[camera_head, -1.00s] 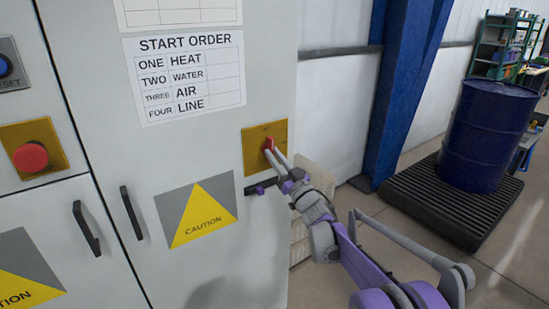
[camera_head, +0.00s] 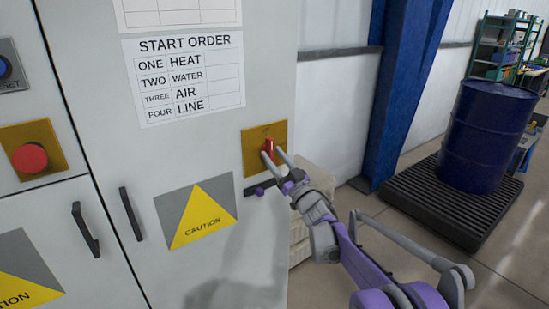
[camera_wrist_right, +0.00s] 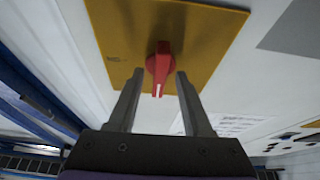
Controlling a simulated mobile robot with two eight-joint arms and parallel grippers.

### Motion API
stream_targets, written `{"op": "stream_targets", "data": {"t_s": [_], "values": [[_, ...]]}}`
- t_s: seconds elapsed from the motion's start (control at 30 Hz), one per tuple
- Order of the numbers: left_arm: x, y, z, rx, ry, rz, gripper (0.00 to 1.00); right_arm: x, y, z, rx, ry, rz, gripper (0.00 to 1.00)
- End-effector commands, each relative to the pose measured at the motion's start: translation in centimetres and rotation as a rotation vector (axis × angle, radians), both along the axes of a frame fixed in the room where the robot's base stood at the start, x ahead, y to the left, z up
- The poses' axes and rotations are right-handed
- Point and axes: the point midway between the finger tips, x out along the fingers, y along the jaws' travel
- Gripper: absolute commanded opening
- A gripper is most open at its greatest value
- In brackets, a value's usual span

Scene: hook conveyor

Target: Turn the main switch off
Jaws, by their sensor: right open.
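The main switch is a red rotary handle (camera_head: 268,149) on a yellow plate (camera_head: 252,139) on the grey cabinet door. In the right wrist view the red handle (camera_wrist_right: 158,68) stands out from the yellow plate (camera_wrist_right: 115,30), with a white mark at its end. My right gripper (camera_head: 272,153) is at the switch. In the right wrist view its two fingers (camera_wrist_right: 158,82) are apart, one on each side of the handle's end, with a gap visible on both sides. Small lettering on the plate is too small to read. My left gripper is not in view.
A red push button (camera_head: 29,158) and a blue reset button (camera_head: 4,66) are at the left. Black door handles (camera_head: 86,229) stick out below. A blue drum (camera_head: 487,135) stands on a black pallet (camera_head: 440,205) at the right, beyond a blue column (camera_head: 403,90).

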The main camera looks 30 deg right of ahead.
Motion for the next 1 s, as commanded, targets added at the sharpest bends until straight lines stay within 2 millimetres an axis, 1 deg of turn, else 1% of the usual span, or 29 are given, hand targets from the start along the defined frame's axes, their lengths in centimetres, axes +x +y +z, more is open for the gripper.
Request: {"op": "stream_targets", "data": {"t_s": [0.13,0.23,0.5,0.6,0.7,0.83,1.0], "values": [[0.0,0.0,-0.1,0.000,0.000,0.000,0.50,-0.3,-0.1,-0.2,0.000,0.000,-0.001,0.50],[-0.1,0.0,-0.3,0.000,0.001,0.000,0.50,-1.4,-0.2,-0.7,0.000,0.000,-0.002,0.50],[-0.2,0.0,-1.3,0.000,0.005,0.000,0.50,-6.4,-0.6,-2.8,0.000,0.001,-0.003,0.50],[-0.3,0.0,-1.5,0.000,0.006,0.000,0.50,-8.0,-0.7,-3.4,-0.001,0.000,-0.003,0.50],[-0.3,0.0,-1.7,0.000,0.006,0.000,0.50,-9.1,-0.8,-3.9,-0.001,0.001,-0.001,0.50],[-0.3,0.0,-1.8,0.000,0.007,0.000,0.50,-9.9,-0.9,-4.1,-0.001,0.000,-0.001,0.50],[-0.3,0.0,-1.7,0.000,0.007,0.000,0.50,-10.0,-0.9,-4.1,0.000,0.000,0.000,0.50]]}}
